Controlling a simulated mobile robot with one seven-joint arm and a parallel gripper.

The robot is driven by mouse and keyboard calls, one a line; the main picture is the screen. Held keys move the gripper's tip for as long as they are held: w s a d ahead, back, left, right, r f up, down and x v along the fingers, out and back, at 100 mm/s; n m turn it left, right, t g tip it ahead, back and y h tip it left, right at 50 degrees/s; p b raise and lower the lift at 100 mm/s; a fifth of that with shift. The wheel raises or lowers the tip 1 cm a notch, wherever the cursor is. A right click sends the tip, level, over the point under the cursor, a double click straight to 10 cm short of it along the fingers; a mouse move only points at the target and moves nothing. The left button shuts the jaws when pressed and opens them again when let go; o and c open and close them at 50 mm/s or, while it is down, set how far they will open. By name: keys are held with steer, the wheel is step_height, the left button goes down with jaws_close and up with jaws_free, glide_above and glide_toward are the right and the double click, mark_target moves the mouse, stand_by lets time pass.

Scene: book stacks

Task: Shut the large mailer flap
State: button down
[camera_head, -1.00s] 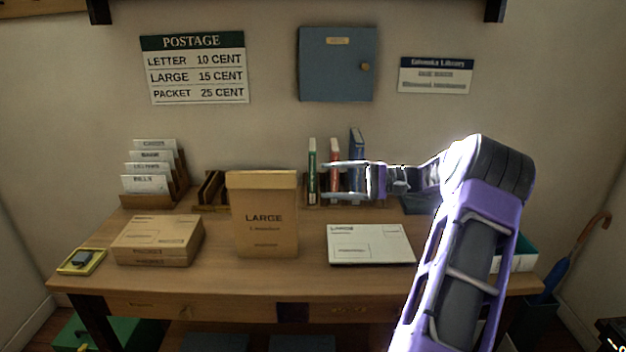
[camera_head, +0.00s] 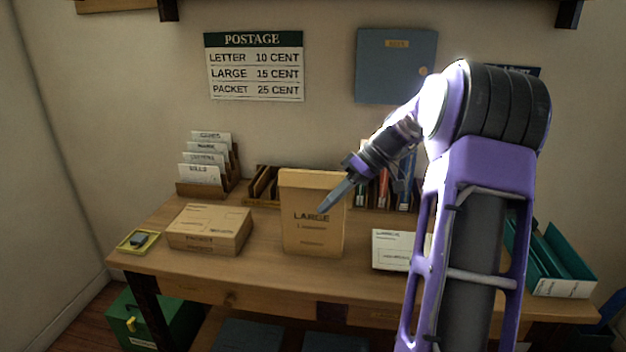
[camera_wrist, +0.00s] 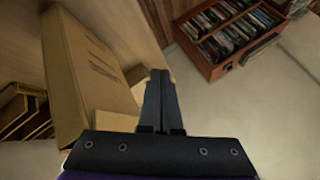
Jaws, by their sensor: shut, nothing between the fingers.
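The large mailer (camera_head: 310,238) is a tan upright packet marked LARGE, standing on the desk. Its flap (camera_head: 312,178) shows as a plain band along the top edge; I cannot tell its exact angle. My gripper (camera_head: 323,208) is shut and empty, pointing down and left, and overlaps the mailer's upper right front in the head view. I cannot tell whether it touches. In the wrist view the mailer (camera_wrist: 104,92) is left of my shut fingers (camera_wrist: 160,75), its printed front facing them.
The desk (camera_head: 200,268) holds a packet box (camera_head: 210,228) and card rack (camera_head: 207,187) at left, and a flat white mailer (camera_head: 398,240) right of the large mailer. Books (camera_head: 385,188) stand behind my gripper. A teal tray (camera_head: 550,265) is at far right.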

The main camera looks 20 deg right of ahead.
steer(key=a+r+n+h, duration=0.4)
steer(key=n+h, duration=0.2)
steer(key=n, duration=0.5)
steer(key=n+t+h+p, duration=0.2)
steer(key=n+h, duration=0.3)
steer(key=n, duration=0.8)
glide_toward(313, 179)
steer(key=s+a+r, duration=0.2)
steer(key=s+a, duration=0.2)
steer(key=s, duration=0.2)
steer(key=w+d+f+b, duration=0.2)
steer(key=w+d+f, duration=0.2)
steer(key=w+f, duration=0.3)
step_height(313, 179, down, 3)
steer(key=shift+w+d+f+b, duration=0.15)
steer(key=shift+d+f+b, duration=0.1)
steer(key=shift+b, duration=0.1)
